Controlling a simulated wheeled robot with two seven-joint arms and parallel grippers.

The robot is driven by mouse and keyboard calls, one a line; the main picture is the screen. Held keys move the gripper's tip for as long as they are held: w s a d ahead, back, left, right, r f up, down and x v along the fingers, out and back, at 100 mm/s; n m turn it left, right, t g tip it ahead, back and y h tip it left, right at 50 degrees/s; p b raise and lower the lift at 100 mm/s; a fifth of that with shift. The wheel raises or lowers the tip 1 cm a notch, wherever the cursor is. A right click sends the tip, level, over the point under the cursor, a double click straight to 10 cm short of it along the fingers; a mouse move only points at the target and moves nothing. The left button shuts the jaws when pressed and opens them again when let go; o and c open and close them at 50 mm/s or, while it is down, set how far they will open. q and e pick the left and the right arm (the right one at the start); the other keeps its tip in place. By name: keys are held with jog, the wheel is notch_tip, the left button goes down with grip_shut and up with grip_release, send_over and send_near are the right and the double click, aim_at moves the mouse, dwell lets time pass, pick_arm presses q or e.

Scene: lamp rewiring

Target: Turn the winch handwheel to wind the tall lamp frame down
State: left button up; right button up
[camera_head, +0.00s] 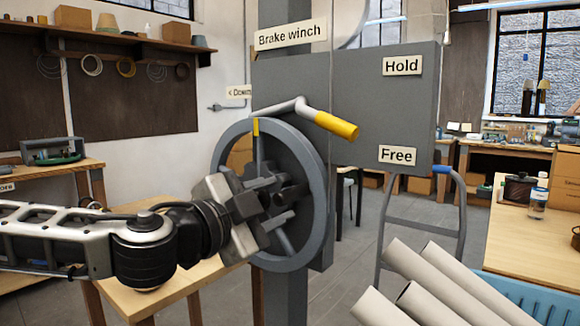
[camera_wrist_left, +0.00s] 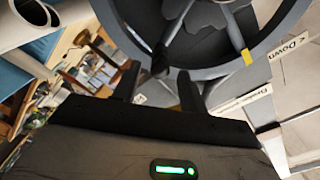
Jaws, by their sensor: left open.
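The grey winch handwheel (camera_head: 226,155) stands upright on a grey post in the middle of the head view, with a yellow mark (camera_head: 256,127) near its top. Its rim also fills the top of the left wrist view (camera_wrist_left: 215,70). My left gripper (camera_head: 284,202) is open in front of the wheel's spokes and hub. In the wrist view its fingers (camera_wrist_left: 158,86) are apart near the rim; I cannot tell whether they touch it. The brake lever's yellow grip (camera_head: 336,125) points right, between the "Hold" (camera_head: 402,65) and "Free" (camera_head: 397,155) labels. I cannot make out the tall lamp frame.
A "Brake winch" sign (camera_head: 290,35) and a partly hidden "Down" label (camera_head: 238,91) are by the wheel. Pale tubes (camera_head: 465,285) rise at the lower right. A trolley frame (camera_head: 460,215) and a wooden bench (camera_head: 540,240) stand right. A wooden table (camera_head: 185,290) lies below my left arm.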

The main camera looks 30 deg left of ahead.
aim_at(290, 195)
pick_arm(q)
jog(key=shift+w+r+p, duration=0.1)
jog(key=shift+w+p, duration=1.05)
jog(key=shift+p, duration=0.35)
jog(key=shift+w+r+p, duration=0.1)
jog(key=shift+w+p, duration=0.7)
jog(key=shift+w, duration=0.2)
jog(key=shift+w+d+f, duration=0.15)
jog(key=shift+w+f, duration=0.1)
jog(key=shift+w, duration=0.05)
grip_shut()
pick_arm(e)
jog(key=shift+s+d+r+h, duration=0.15)
jog(key=shift+d+r, duration=0.1)
jog(key=shift+r, duration=0.25)
jog(key=shift+s+d+r+h, duration=0.15)
jog(key=shift+d+r, duration=0.1)
jog(key=shift+r, duration=0.2)
